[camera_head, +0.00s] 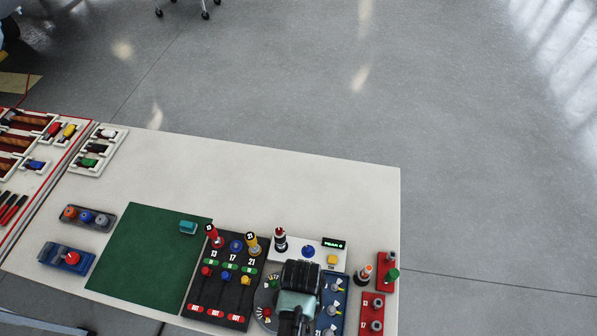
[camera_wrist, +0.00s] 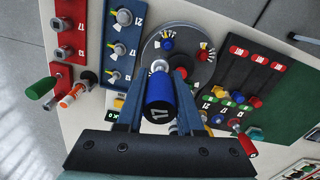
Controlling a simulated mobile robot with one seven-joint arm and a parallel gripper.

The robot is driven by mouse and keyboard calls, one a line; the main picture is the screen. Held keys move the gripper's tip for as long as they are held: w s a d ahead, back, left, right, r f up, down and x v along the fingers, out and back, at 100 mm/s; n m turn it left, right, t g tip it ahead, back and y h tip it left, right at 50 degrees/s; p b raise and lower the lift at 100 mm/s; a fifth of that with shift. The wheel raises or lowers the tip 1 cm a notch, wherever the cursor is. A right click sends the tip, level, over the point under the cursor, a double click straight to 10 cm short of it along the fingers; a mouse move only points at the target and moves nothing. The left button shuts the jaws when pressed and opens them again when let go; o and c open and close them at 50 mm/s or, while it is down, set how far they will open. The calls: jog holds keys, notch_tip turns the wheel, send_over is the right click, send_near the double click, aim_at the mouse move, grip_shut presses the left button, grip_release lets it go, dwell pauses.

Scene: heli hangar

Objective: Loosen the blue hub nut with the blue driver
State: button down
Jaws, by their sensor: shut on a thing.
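My gripper (camera_wrist: 160,78) is shut on the blue driver (camera_wrist: 158,112), whose blue handle is marked 17. Its silver socket end (camera_wrist: 159,66) points away from the wrist, over the grey round hub (camera_wrist: 185,38). The blue hub nut (camera_wrist: 167,44) shows just beyond the socket end in the wrist view; they look apart there, but I cannot tell the height between them. A red nut (camera_wrist: 203,55) sits to its right on the hub. In the head view my gripper (camera_head: 295,310) hides the driver and much of the hub (camera_head: 264,299).
A dark rack (camera_head: 232,281) holds the red driver (camera_head: 215,238) and yellow driver (camera_head: 252,244); its 17 place shows no driver. A blue panel (camera_head: 333,308) and red blocks (camera_head: 372,314) with fittings stand right of the hub. The green mat (camera_head: 150,250) is mostly clear.

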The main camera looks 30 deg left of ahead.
jog(key=shift+n, duration=0.4)
jog(key=f+b, duration=0.1)
jog(key=s+f+b, duration=0.1)
jog(key=f+b, duration=0.1)
jog(key=s+f+b, duration=0.1)
jog(key=f, duration=0.1)
jog(key=shift+a+f, duration=0.1)
jog(key=shift+a, duration=0.2)
jog(key=shift+f+b, duration=0.85)
jog(key=shift+f, duration=0.15)
dwell(1.0)
jog(key=c, duration=1.1)
grip_release()
grip_shut()
